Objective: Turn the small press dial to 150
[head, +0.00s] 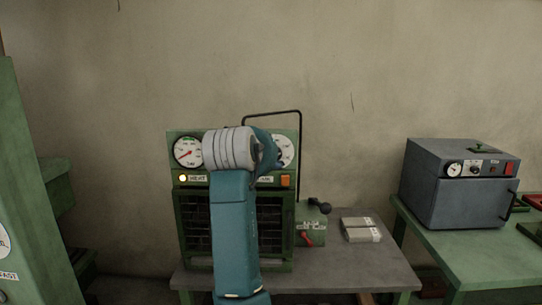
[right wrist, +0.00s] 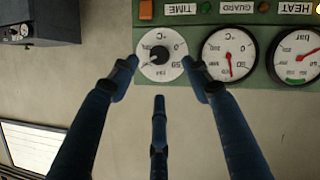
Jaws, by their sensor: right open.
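The small press dial (right wrist: 160,54) is a white round face with a dark centre and a °C mark, upside down in the right wrist view, on the green press panel (right wrist: 190,18). Its exact reading is too small to tell. My right gripper (right wrist: 161,72) is open, with two blue fingers on either side of the dial and a third below it. I cannot tell whether they touch it. In the head view my teal right arm and grey wrist cover the middle of the press (head: 189,235); the fingers are mostly hidden. My left gripper is not in view.
Beside the dial are a °C gauge (right wrist: 229,55) and a bar gauge (right wrist: 297,55). In the head view a black bar (head: 272,112) rises above the press. A grey oven (head: 455,200) stands on a green table.

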